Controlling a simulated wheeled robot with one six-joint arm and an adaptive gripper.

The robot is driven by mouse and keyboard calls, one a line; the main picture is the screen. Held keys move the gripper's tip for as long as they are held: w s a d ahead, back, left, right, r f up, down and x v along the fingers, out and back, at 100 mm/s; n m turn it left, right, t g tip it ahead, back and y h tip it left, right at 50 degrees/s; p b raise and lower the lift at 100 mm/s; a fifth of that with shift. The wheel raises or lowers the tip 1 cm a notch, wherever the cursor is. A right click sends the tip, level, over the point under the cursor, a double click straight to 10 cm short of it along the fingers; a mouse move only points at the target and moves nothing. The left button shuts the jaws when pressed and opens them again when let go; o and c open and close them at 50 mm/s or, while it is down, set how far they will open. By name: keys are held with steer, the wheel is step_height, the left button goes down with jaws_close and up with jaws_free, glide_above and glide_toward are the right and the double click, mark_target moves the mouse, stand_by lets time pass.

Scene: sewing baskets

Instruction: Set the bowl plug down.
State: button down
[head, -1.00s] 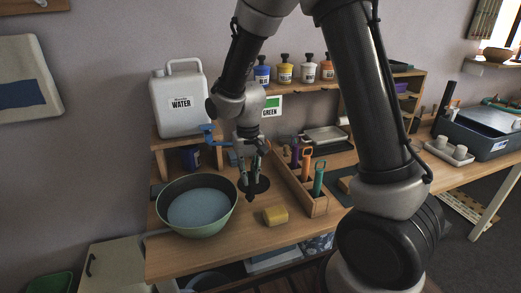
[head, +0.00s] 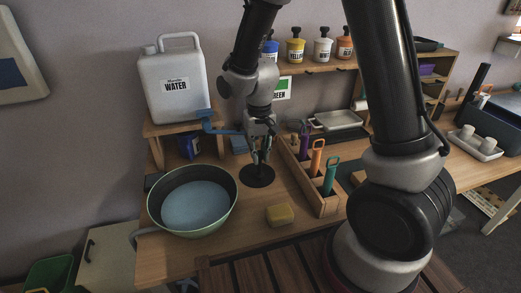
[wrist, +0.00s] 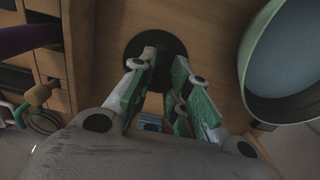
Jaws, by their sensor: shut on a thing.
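My gripper (head: 260,160) is pointed down over a round black disc (head: 257,178) on the wooden table, to the right of the bowl. In the wrist view the fingers (wrist: 165,64) converge in front of the same disc (wrist: 155,41). The gripper is shut on the bowl plug, which is too small and dark to make out between the fingertips against the disc. I cannot tell whether it touches the disc. The green bowl (head: 162,225) holds pale blue water and stands at the left; its rim shows at the right in the wrist view (wrist: 247,55).
A wooden rack (head: 325,207) with coloured handled tools stands at the right. A white water jug (head: 172,88) with a blue tap (head: 210,125) sits on a stand behind the bowl. Bare table lies between bowl and sponge.

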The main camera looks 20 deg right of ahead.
steer(key=c, duration=1.4)
jaws_free()
steer(key=shift+f, duration=0.15)
steer(key=shift+o, duration=0.2)
step_height(320, 180, up, 12)
steer(key=s+d+r+t, duration=0.2)
steer(key=s+d+r, duration=0.5)
steer(key=d+r, duration=0.25)
steer(key=s+d+r+t, duration=0.2)
steer(key=s+d, duration=0.6)
steer(key=s, duration=0.4)
steer(key=shift+s+r, duration=0.2)
steer(key=shift+r, duration=0.15)
